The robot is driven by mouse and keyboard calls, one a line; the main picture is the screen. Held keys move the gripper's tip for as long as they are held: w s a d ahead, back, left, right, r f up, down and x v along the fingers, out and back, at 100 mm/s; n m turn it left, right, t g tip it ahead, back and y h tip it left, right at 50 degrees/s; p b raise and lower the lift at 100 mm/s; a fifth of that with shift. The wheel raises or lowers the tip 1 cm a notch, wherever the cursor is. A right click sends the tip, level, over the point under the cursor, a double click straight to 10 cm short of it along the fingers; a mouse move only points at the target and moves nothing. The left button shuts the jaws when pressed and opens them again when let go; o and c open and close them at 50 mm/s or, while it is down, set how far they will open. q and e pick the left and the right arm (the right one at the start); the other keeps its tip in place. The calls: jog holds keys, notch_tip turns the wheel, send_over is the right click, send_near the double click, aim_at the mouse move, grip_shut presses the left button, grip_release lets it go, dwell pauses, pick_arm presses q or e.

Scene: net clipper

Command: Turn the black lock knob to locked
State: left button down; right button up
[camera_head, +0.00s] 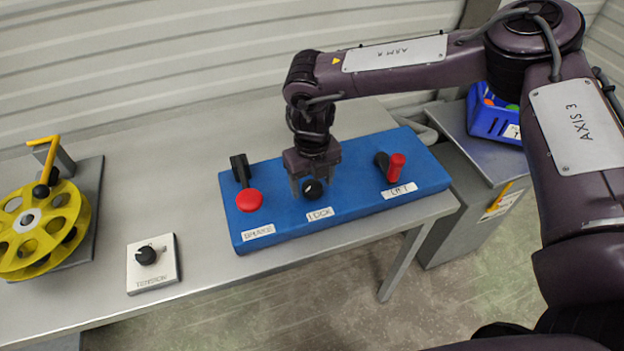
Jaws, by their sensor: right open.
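The black lock knob (312,189) sits on the blue panel (348,199), above a white label reading LOCK (320,214). My right gripper (308,186) comes down from above over the knob, with its fingers apart on either side of it. I cannot tell whether the fingers touch the knob. The knob's upper part is partly hidden by the gripper, and its pointer direction is hard to read. My left gripper is not in view.
A tension knob plate (152,264) and a yellow reel (42,228) lie further left.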

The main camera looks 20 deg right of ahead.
jog(key=shift+w+f, duration=0.1)
jog(key=shift+f, duration=0.15)
jog(key=shift+r, duration=0.1)
jog(key=shift+c, duration=0.5)
jog(key=c, duration=0.9)
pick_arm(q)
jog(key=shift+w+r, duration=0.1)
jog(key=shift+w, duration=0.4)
